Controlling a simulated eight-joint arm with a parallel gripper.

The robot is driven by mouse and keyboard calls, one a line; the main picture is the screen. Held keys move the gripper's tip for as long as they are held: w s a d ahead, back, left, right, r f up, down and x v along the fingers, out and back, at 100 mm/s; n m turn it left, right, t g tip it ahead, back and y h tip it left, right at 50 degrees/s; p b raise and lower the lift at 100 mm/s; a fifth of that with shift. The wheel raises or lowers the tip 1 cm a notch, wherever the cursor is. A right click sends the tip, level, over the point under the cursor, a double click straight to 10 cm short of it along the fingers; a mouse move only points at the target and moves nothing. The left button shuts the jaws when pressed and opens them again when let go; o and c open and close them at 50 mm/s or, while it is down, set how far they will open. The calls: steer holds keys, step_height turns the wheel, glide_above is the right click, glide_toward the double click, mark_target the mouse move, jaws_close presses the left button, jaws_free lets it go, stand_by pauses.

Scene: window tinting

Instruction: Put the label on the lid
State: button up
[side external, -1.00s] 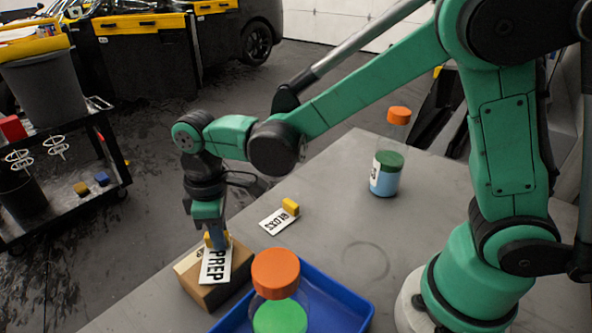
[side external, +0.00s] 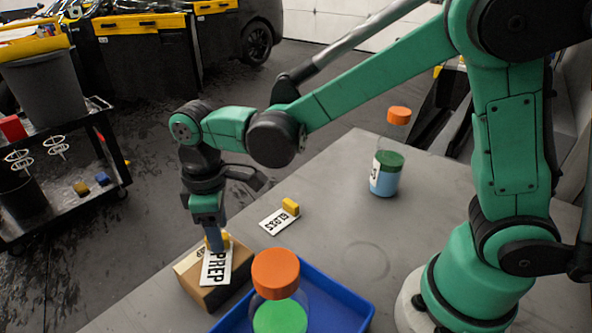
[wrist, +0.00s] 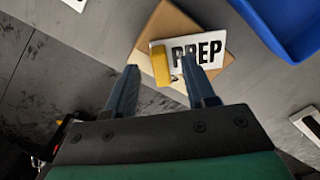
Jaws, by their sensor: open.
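A white PREP label (side external: 216,266) with a yellow grip block lies on the top of a cardboard box (side external: 208,294). In the wrist view the label (wrist: 205,53) shows its yellow block (wrist: 160,65) between my fingertips. My gripper (side external: 215,246) is open, pointing down over the box, with one finger on each side of the block; whether either touches it I cannot tell. A second label, GLOSS (side external: 280,220), with its own yellow block lies on the table. Orange lids top the near jar (side external: 275,272) and the far bottle (side external: 398,115).
A blue tray (side external: 345,295) holds the near jar, close to the right of the box. The far bottle (side external: 385,182) stands towards the back of the grey table (side external: 335,215). The table between them is clear. A cart (side external: 85,190) stands at left.

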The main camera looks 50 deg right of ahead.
step_height(320, 180, up, 11)
steer(key=s+d+f+m+t, duration=0.2)
steer(key=s+d+m+t, duration=0.1)
steer(key=d, duration=0.3)
steer(key=s+d+f+m+t, duration=0.2)
steer(key=s+d+m+t, duration=0.1)
steer(key=d+m, duration=0.3)
steer(key=shift+d+f+t, duration=0.2)
steer(key=shift+d+t, duration=0.1)
steer(key=shift+t, duration=0.3)
